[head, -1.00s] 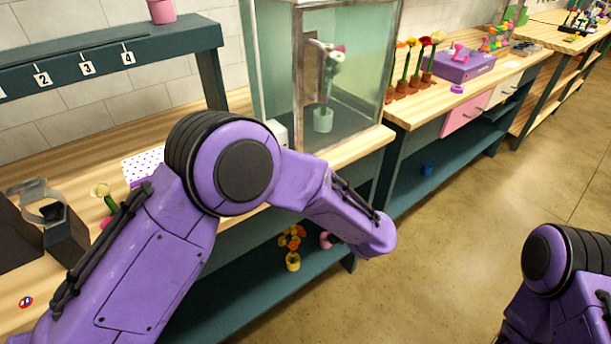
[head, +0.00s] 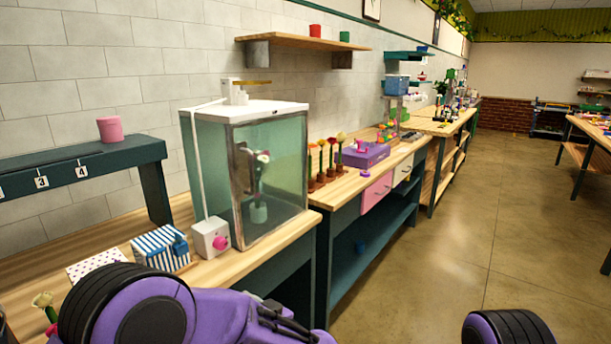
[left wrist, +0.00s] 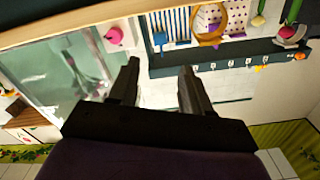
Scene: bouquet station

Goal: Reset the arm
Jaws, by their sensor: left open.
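My left arm, purple with a black joint, comes in at the bottom left of the head view, low in front of the workbench. Its gripper is out of the head view. In the left wrist view my left gripper (left wrist: 156,85) shows two dark fingers held apart, with nothing between them. The bench items behind it look turned over in that view. My right arm shows only as a purple and black joint at the bottom right of the head view. The right gripper is not visible.
A glass cabinet (head: 262,185) with a vase of flowers stands on the bench, beside a white box with a pink knob (head: 211,238). A striped box (head: 160,249) and a numbered shelf (head: 85,165) are to its left. Open floor (head: 450,240) lies right.

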